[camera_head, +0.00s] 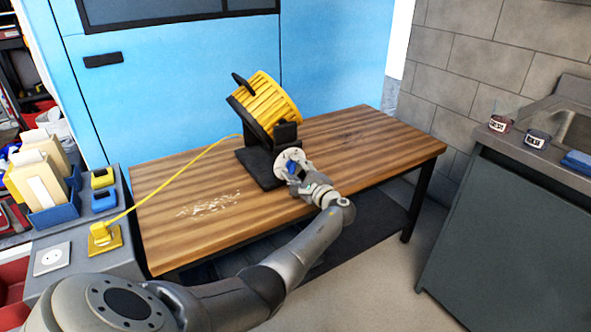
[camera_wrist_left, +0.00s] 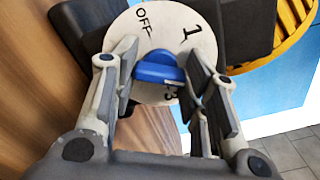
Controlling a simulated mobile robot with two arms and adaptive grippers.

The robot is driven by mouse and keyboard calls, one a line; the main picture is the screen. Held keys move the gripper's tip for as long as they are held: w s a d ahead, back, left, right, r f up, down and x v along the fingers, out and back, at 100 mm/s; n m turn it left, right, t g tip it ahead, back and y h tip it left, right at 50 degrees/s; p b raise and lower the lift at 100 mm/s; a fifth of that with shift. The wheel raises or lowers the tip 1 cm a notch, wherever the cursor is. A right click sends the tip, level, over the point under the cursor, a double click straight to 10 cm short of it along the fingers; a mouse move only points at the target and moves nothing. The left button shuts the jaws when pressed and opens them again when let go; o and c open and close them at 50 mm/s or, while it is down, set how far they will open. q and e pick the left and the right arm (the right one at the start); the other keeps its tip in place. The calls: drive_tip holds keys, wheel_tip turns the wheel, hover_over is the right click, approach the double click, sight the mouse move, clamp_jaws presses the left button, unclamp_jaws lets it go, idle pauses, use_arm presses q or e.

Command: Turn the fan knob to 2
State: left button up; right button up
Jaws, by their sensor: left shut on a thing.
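The yellow fan (camera_head: 268,103) with a black frame and base stands on the wooden table. Its round white dial (camera_head: 287,156) faces my left gripper (camera_head: 303,175). In the left wrist view the dial (camera_wrist_left: 190,22) shows OFF at upper left, 1 at upper right and what looks like a 3 below. The mark 2 is not visible. The blue knob (camera_wrist_left: 158,68) sits at the dial's middle, between the fingers of my left gripper (camera_wrist_left: 163,63), which is shut on it. I cannot tell which mark the knob points at. My right gripper is not in view.
A yellow cord (camera_head: 175,177) runs from the fan to a yellow plug (camera_head: 101,236) on the left-hand counter. A dark cabinet (camera_head: 510,235) with two small labelled containers on top stands at the right.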

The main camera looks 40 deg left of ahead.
use_arm(q)
drive_tip(key=shift+d+f, duration=0.1)
drive_tip(key=o, duration=1)
drive_tip(key=v, duration=1.2)
